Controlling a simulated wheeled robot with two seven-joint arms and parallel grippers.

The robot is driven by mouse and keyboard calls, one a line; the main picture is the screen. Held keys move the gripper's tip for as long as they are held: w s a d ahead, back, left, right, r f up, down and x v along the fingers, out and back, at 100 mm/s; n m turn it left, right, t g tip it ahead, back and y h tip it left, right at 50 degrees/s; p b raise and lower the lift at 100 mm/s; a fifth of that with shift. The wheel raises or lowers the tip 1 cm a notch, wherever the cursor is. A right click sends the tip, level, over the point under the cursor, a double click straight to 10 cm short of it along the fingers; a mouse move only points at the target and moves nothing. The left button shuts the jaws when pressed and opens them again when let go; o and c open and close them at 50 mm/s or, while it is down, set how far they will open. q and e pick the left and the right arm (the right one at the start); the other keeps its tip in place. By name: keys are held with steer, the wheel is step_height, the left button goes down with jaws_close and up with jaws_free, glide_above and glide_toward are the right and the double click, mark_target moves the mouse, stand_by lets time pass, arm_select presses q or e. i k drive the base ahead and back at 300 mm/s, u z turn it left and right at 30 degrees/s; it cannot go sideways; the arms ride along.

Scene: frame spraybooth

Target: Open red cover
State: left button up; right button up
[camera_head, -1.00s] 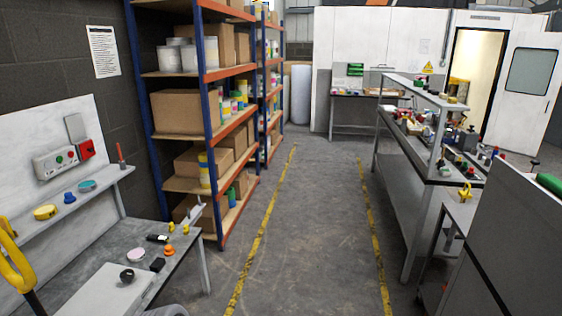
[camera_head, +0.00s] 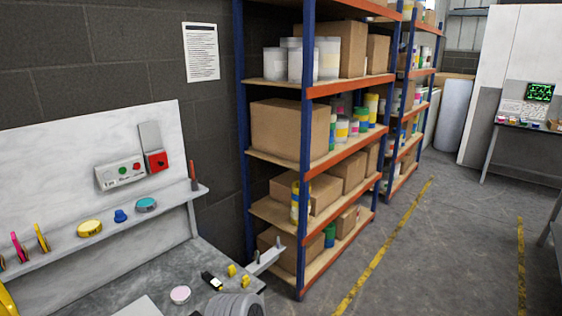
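A small red box (camera_head: 156,161) with a dark spot on its face is mounted on the pale backboard at left. A flat grey plate (camera_head: 149,135) stands upright directly above it, touching or nearly touching its top. I cannot tell whether this plate is a raised lid. A light control box (camera_head: 120,173) with a green and a red button sits just left of the red box. Neither of my grippers shows. A grey ridged part at the bottom edge looks like a piece of my own arm.
A narrow ledge (camera_head: 120,229) below the boxes holds tape rolls and small tools. The grey workbench (camera_head: 196,262) carries a pink disc (camera_head: 180,294) and small yellow items. A tall shelving rack (camera_head: 307,170) stands right of it. The marked aisle floor (camera_head: 440,260) is clear.

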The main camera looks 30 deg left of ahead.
mark_target(158, 163)
steer(key=u, duration=0.95)
steer(key=i, duration=1.2)
steer(key=u, duration=1.15)
